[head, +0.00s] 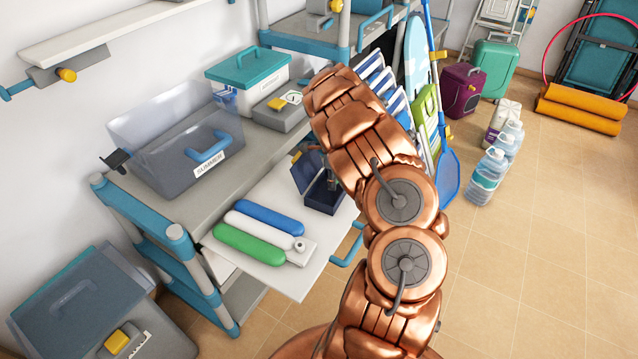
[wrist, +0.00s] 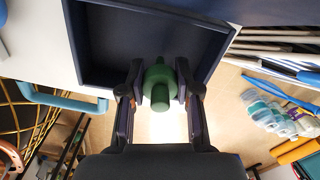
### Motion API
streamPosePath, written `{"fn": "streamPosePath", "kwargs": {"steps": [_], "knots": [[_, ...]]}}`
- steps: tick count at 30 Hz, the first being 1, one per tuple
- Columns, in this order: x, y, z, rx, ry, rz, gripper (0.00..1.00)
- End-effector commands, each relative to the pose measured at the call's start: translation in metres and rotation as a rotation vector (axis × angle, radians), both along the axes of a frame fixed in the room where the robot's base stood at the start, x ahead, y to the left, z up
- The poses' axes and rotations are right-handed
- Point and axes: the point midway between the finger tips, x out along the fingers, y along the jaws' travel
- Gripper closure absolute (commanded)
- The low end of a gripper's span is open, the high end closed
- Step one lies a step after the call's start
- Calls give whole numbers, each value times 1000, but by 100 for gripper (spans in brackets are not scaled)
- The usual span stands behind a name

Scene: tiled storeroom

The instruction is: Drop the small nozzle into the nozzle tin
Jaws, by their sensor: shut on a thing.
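The small nozzle (wrist: 159,84) is dark green, with a wide round middle and narrower ends. My gripper (wrist: 159,75) is shut on it, one finger on each side. The nozzle tin (wrist: 100,82) is a dark navy open box, empty where I see inside it. In the wrist view the nozzle overlaps the tin's near edge; I cannot tell its height above the rim. In the head view the tin (head: 325,200) stands on a white pull-out board with its lid (head: 305,170) raised. My arm hides part of the tin there, and the nozzle is not visible.
Blue, white and green rounded cylinders (head: 250,243) lie on the white board (head: 285,282), left of the tin. A clear bin (head: 165,165) labelled SUMMER and a teal-lidded box (head: 240,92) stand on the grey shelf behind. Water bottles (head: 487,175) stand on the floor at right.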

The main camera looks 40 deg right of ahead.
Motion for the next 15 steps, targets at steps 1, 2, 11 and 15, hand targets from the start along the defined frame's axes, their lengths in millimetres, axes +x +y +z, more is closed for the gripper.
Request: {"fn": "streamPosePath", "kwargs": {"steps": [1,2,11,15], "knots": [[0,0,0,0,0,0,100],[0,0,0,0,0,0,67],[0,0,0,-1,1,0,39],[0,0,0,-1,1,0,39]]}}
